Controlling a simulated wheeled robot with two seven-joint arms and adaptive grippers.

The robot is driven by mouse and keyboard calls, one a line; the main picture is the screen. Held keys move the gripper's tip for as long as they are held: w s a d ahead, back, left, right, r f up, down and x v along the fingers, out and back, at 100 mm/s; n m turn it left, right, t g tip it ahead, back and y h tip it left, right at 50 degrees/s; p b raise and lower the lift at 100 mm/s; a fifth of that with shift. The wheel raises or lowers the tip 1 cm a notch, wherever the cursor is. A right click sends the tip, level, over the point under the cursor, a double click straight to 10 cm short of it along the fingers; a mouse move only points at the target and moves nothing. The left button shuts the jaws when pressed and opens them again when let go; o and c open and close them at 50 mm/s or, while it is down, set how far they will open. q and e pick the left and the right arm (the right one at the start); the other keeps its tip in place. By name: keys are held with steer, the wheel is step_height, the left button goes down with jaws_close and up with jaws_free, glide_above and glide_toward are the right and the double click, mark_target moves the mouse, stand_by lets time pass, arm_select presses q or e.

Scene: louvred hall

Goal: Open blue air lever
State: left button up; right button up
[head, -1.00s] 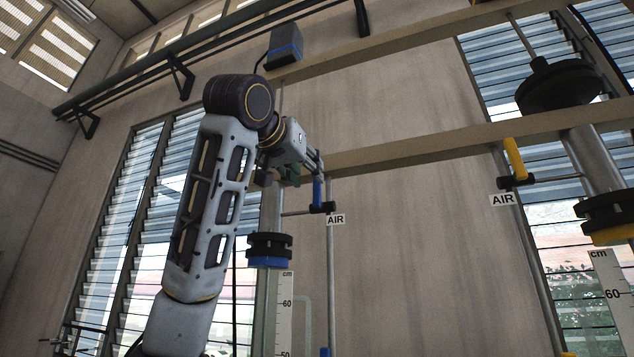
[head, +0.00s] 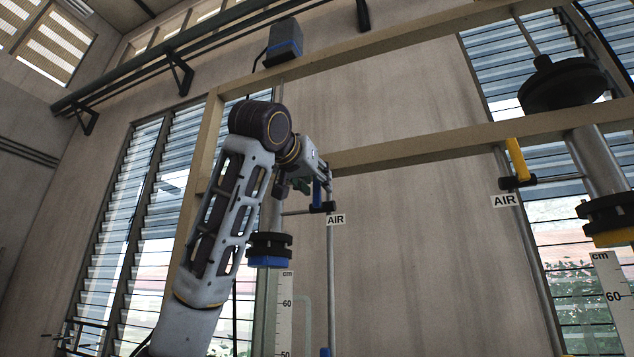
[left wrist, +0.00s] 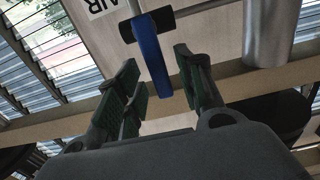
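The blue air lever (head: 317,193) stands upright at a black valve on a thin metal pipe, beside a white AIR label (head: 336,220). It also shows in the left wrist view as a blue bar (left wrist: 151,62) hanging from the black valve body (left wrist: 146,25). My left gripper (head: 307,185) is close beside the lever, partly hidden by its own wrist. In the left wrist view its green-padded fingers (left wrist: 160,85) are open, with the lever's end in the gap between them. I see no clear contact. My right gripper is not in view.
A yellow lever (head: 516,158) with its own AIR label stands to the right. A blue-ended column with black flanges (head: 270,246) is just below my left gripper. A wooden beam (head: 420,147) runs behind. The wall between the two pipes is bare.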

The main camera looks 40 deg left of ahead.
arm_select(q)
steer(key=shift+w+a, duration=0.2)
steer(key=shift+w, duration=0.35)
jaws_close()
stand_by(0.4)
